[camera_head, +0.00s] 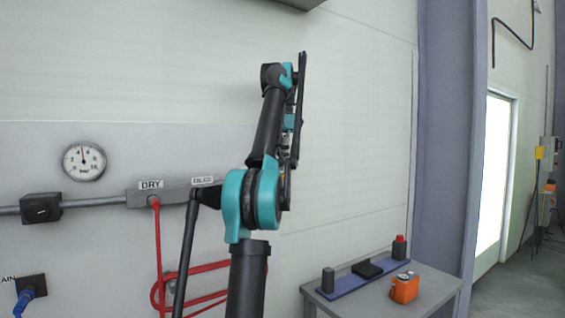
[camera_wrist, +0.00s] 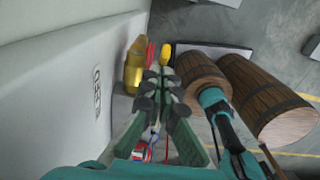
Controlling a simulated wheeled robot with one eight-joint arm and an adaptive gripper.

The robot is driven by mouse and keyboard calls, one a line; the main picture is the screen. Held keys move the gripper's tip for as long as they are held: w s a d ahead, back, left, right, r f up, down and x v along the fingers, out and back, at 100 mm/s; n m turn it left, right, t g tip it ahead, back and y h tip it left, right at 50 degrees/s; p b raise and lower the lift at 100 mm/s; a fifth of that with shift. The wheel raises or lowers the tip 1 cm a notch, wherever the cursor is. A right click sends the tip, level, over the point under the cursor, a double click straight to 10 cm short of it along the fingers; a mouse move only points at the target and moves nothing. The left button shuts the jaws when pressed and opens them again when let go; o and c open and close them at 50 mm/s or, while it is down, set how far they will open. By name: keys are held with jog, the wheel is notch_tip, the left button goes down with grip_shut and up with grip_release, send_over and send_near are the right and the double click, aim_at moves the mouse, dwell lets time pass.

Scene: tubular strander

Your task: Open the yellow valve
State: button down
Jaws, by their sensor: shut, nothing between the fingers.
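I cannot make out the yellow valve for sure. In the wrist view, a small yellow part (camera_wrist: 167,54) shows just beyond my fingertips, and a gold-coloured cylinder (camera_wrist: 134,70) stands to its left near the wall. Their shapes are too small to tell whether either is a valve. My gripper (camera_wrist: 164,77) is shut and empty, its fingers pointing toward the top of the wrist view and apart from the wall. In the head view my arm is folded upward in front of the wall, and the gripper is mostly hidden behind its links.
A pressure gauge (camera_head: 84,161) and a pipe block labelled DRY (camera_head: 152,195) are on the wall, with a red hose (camera_head: 158,245) below. A small table (camera_head: 432,290) carries an orange box (camera_head: 404,287). Wooden barrels (camera_wrist: 268,100) lie to the right in the wrist view.

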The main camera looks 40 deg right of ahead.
jog(key=shift+s+d+f, duration=0.15)
jog(key=shift+d+f, duration=0.35)
jog(key=shift+d, duration=0.2)
jog(key=shift+s+d+f, duration=0.1)
jog(key=shift+d+f, duration=0.35)
jog(key=shift+d, duration=0.25)
jog(key=shift+s+d+f, duration=0.1)
jog(key=shift+d+f, duration=0.55)
jog(key=shift+f, duration=0.35)
